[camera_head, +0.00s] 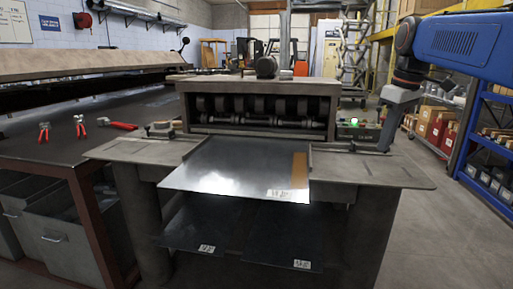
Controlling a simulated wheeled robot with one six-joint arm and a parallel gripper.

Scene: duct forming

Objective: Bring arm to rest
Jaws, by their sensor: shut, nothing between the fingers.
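My arm (460,45), blue with a dark joint, reaches in from the upper right. My gripper (385,148) hangs from its end as a grey tapering shape, pointing down by the right end of the forming machine (258,84). It is shut and holds nothing. I cannot tell whether its tip touches the machine's table or stays above it. A flat shiny metal sheet (235,168) lies at the front of the machine, apart from my gripper. It has a brown strip and a white label near its right edge.
Two labelled dark sheets (203,226) lie on a lower shelf. A control box with a green light (355,122) stands by the gripper. Red-handled tools (80,126) lie on the left bench (40,148). A blue rack (482,145) stands right; floor (425,230) before it is clear.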

